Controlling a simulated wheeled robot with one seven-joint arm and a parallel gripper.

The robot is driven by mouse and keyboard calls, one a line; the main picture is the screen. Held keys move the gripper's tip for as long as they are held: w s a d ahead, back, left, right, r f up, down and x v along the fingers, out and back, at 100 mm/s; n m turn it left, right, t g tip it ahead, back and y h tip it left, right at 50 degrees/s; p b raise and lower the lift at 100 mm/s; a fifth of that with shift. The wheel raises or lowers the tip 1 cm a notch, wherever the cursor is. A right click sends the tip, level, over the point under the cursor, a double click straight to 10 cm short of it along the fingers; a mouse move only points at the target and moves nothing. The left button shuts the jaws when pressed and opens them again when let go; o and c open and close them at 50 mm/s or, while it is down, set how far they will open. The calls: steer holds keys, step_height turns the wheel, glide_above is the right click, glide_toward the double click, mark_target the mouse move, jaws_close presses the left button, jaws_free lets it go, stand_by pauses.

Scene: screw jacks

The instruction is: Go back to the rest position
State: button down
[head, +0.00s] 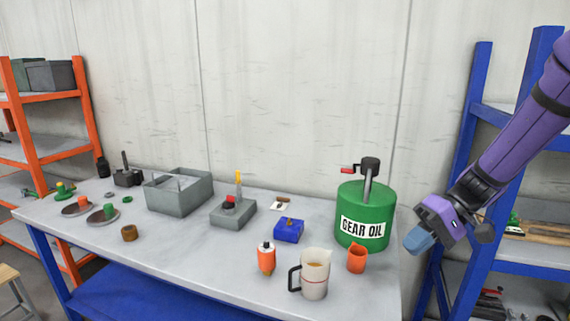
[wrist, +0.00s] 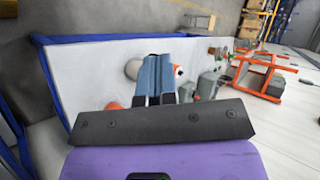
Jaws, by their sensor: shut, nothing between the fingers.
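My gripper (head: 420,241) is at the right in the head view, beside the table's right end and right of the green gear oil can (head: 366,208). Its blue fingers are together with nothing between them, and they point down and to the left. In the wrist view the shut fingers (wrist: 156,78) are in the middle, with the white tabletop behind them. They hide part of the things on the table there. My purple arm comes in from the upper right of the head view.
The table (head: 190,255) holds an orange cup (head: 357,259), a measuring jug (head: 315,273), an orange bottle (head: 266,259), a blue block (head: 288,230) and a grey bin (head: 178,193). A blue shelf (head: 463,165) stands behind my arm. An orange shelf (head: 40,145) stands at the left.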

steer(key=s+d+r+t+h, duration=0.2)
steer(key=s+r+t+h, duration=0.2)
steer(key=s+r, duration=0.3)
steer(key=s+d+r+m+t+h, duration=0.1)
steer(key=s+d+r+t+h, duration=0.1)
steer(key=s+r+h, duration=0.4)
steer(key=shift+s+d+r+t, duration=0.3)
steer(key=shift+s+r+t, duration=0.55)
steer(key=shift+s, duration=1.35)
